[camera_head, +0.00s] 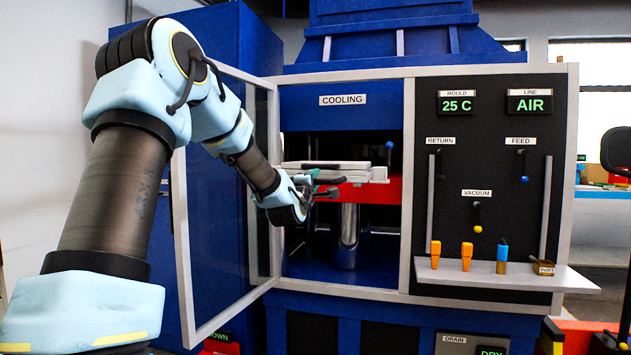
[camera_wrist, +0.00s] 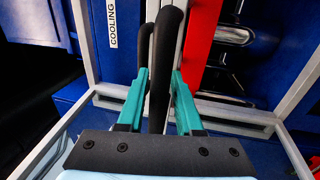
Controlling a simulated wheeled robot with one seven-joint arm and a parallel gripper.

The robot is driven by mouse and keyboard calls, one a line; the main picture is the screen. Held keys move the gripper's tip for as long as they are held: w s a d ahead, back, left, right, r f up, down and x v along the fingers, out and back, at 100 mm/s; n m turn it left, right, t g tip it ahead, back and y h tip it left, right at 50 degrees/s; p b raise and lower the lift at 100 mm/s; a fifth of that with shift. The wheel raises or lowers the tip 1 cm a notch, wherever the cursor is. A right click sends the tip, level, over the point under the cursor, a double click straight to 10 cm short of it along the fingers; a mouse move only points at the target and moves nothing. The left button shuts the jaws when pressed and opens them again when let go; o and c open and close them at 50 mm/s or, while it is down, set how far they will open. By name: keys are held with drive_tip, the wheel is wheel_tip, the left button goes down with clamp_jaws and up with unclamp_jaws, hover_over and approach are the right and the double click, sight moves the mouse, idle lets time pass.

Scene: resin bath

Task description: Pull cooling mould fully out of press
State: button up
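The cooling mould (camera_head: 350,174) is a flat pale grey block in the open press bay under the COOLING label. It rests on a red platen (camera_head: 385,190). My gripper (camera_head: 318,186) is at the mould's near left side, at the bay opening. In the wrist view my gripper (camera_wrist: 160,90) has its two teal fingers on either side of a black bar handle (camera_wrist: 165,50), close against it with little gap. The mould's pale edge (camera_wrist: 183,40) shows beside the handle.
The press door (camera_head: 178,240) stands open at the left, its frame close to my arm. A control panel (camera_head: 490,110) with levers and a small shelf (camera_head: 500,276) is on the right. A metal column (camera_head: 348,235) stands under the platen.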

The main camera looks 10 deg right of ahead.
drive_tip(key=v, duration=1)
drive_tip(key=shift+b, duration=0.4)
drive_tip(key=s+a+f+m+g+y, duration=0.25)
drive_tip(key=a+f, duration=0.25)
drive_tip(key=f, duration=0.3)
drive_tip(key=s+a+f+m+g+y, duration=0.25)
drive_tip(key=a+f+m+g, duration=0.2)
drive_tip(key=f, duration=0.35)
drive_tip(key=s+a+f+m+g+y, duration=0.25)
drive_tip(key=s+a+f+g, duration=0.2)
drive_tip(key=s+a, duration=0.4)
drive_tip(key=s+a+f+m+g+y, duration=0.2)
drive_tip(key=s+a+f+m+g, duration=0.3)
drive_tip(key=s, duration=0.6)
wheel_tip(320, 180, up, 18)
drive_tip(key=n+p, duration=0.1)
drive_tip(key=p, duration=1.8)
drive_tip(key=shift+s+d, duration=0.2)
drive_tip(key=shift+s, duration=0.05)
drive_tip(key=shift+r+t, duration=0.1)
drive_tip(key=shift+t, duration=0.15)
